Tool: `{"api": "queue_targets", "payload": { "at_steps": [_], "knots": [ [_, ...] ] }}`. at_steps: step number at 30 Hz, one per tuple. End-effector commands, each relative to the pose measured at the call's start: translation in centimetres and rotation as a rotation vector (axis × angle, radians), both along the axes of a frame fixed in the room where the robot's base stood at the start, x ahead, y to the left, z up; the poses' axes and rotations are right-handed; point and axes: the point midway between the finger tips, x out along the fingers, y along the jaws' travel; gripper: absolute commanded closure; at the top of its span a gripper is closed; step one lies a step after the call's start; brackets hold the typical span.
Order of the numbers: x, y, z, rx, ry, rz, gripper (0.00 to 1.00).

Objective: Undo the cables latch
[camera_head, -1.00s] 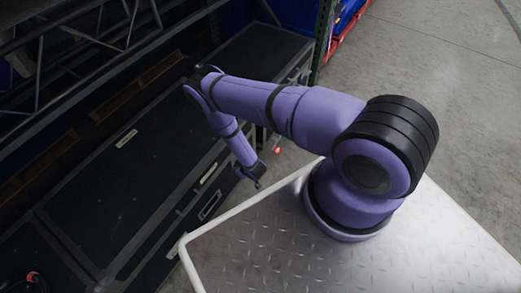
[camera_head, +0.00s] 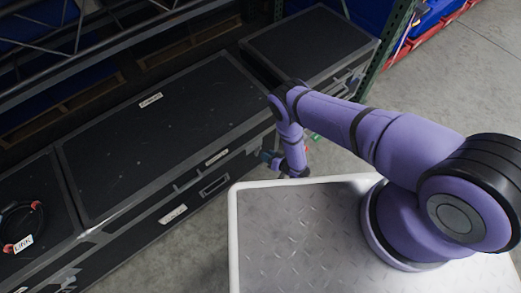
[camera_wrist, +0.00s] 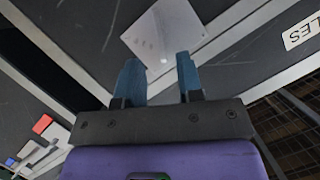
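The cables case, a long black road case (camera_head: 165,125) with grey metal edges, has a white label (camera_head: 150,100) on its lid, which seems to read "CABLES". A label ending in "LES" (camera_wrist: 302,32) shows upside down in the wrist view. My gripper (camera_head: 268,157) is beside the case's front edge in the head view. In the wrist view my gripper (camera_wrist: 160,75) is open, its two blue fingers apart with nothing between them. A pale square plate (camera_wrist: 163,35) lies beyond the fingertips. I cannot tell whether it belongs to the latch.
A second black case (camera_head: 310,45) stands at the back right. A case with a coiled cable and a "LINK" label (camera_head: 22,244) is at left. Metal fittings with a red square (camera_wrist: 42,124) show at lower left in the wrist view. Concrete floor (camera_head: 440,80) is clear at right.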

Motion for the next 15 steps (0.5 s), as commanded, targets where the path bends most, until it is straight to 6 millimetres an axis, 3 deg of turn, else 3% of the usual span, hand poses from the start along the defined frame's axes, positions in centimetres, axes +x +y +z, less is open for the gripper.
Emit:
{"api": "queue_targets", "payload": {
  "at_steps": [6, 15],
  "knots": [
    [2.4, 2.5, -1.3, 0.0, -0.001, 0.001, 0.66],
    [4.1, 4.2, -2.1, -0.002, 0.0, 0.0, 0.66]
  ]
}}
